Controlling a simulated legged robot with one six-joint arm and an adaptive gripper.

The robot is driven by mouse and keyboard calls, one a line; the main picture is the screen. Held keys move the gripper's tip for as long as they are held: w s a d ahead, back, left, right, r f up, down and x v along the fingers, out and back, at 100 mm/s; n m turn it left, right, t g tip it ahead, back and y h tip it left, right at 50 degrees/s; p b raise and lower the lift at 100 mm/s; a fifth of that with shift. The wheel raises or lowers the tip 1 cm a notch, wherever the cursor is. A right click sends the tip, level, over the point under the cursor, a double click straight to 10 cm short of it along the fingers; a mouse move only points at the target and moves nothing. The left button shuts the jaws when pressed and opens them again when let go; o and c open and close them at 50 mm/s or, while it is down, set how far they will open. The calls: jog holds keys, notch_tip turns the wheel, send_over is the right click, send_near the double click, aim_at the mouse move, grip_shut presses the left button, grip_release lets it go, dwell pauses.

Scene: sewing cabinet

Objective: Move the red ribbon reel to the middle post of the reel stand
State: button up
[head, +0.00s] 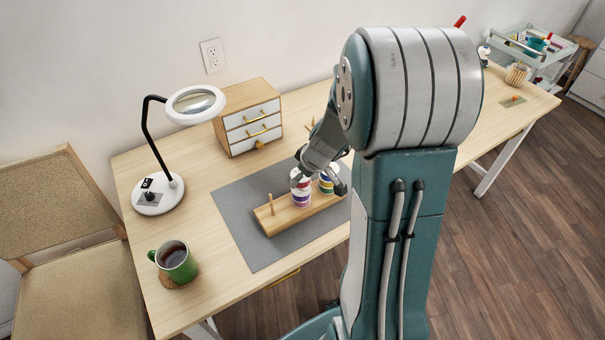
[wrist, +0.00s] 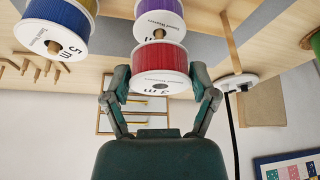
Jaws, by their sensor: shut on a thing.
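My gripper (wrist: 160,88) is shut on the red ribbon reel (wrist: 160,60), with one finger on each side of its rim. In the head view, the red reel (head: 302,183) is just above a purple reel (head: 301,199) on the middle post of the wooden reel stand (head: 285,220). In the wrist view, the middle post's tip (wrist: 158,34) shows between the purple reel (wrist: 158,15) and the red one. The red reel's hole looks empty, and it appears in line with the post. My gripper (head: 308,177) partly covers the reels in the head view.
A blue reel (wrist: 58,25) sits over a yellow one (head: 326,190) on the right post. The left post (head: 271,204) is bare. The stand is on a grey mat (head: 235,215). A drawer box (head: 250,115), magnifier lamp (head: 160,195) and green mug (head: 177,263) stand around it.

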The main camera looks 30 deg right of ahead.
jog(key=shift+f, duration=0.8)
jog(key=o, duration=0.9)
jog(key=shift+c, duration=0.2)
jog(key=shift+r, duration=0.1)
jog(key=v, duration=1.1)
jog(key=shift+s+r, duration=0.2)
jog(key=shift+r, duration=0.15)
jog(key=shift+d, duration=0.1)
